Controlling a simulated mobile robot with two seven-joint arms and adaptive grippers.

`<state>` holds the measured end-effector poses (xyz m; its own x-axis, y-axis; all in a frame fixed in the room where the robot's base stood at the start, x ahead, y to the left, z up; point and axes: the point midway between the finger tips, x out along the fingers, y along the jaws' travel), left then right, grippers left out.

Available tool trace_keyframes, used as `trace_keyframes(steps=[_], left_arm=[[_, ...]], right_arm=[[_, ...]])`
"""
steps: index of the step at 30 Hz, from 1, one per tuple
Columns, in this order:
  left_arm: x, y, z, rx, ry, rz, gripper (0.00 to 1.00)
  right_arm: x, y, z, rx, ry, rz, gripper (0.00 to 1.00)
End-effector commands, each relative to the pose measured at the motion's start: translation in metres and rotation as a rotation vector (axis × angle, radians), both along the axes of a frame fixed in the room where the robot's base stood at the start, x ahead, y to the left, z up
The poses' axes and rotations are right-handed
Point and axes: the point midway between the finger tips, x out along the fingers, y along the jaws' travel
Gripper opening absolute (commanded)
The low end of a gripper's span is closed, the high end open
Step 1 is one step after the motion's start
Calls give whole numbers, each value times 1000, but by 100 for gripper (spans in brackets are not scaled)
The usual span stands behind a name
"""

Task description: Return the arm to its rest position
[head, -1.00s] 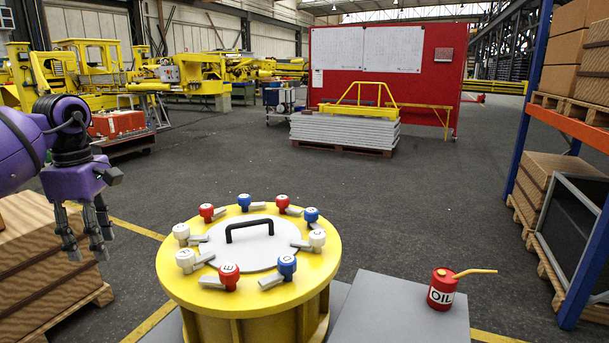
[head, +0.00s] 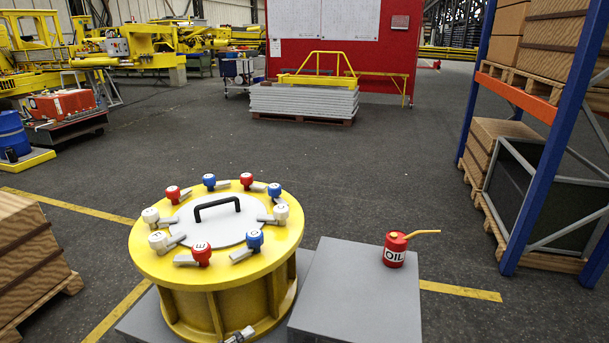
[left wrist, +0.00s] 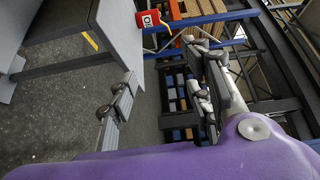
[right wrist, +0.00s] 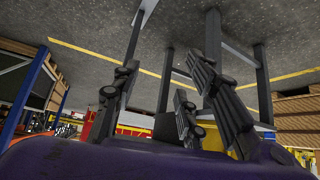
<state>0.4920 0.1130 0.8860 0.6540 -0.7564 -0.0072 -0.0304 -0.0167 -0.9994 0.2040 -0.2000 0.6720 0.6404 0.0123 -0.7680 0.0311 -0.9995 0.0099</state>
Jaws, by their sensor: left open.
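My left gripper (left wrist: 168,78) is open and empty in the left wrist view, its fingers wide apart. My right gripper (right wrist: 160,68) is open and empty in the right wrist view. In the head view a small grey fingertip-like part shows at the bottom edge, in front of the yellow drum (head: 207,275); I cannot tell which gripper it belongs to. The drum has a grey lid (head: 225,231) with a black handle (head: 217,208) and a ring of red, white and blue knobs. Most of both arms is hidden from the head view.
A red oil can (head: 394,252) stands on a grey table (head: 350,300) right of the drum; it also shows in the left wrist view (left wrist: 150,19). A blue rack (head: 545,150) stands at right, a wooden crate (head: 30,255) at left.

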Motion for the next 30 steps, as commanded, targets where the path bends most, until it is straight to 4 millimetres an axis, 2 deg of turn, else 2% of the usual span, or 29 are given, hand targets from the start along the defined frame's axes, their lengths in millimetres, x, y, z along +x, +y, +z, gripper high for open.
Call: trace_keyframes(steps=[1,5,9,12,16,18,21,30], left_arm=[[-13,8,-10,-119,127,129,46],[-55,44,-57,-416,484,474,46],[-131,76,-116,-720,851,829,46],[-185,85,-146,-884,1043,1020,46],[-237,85,-169,-1026,1206,1183,46],[-253,84,-175,-1071,1254,1231,46],[-264,83,-178,-1097,1286,1262,46],[-264,83,-178,-1097,1286,1262,46]], right_arm=[[7,1,9,2,-16,3,40],[16,3,20,5,-36,6,40],[22,3,29,6,-50,7,40],[23,3,31,7,-52,8,40],[22,3,33,8,-51,5,40],[20,3,33,9,-49,4,40],[18,3,33,9,-45,3,40],[18,3,33,9,-45,3,40]])
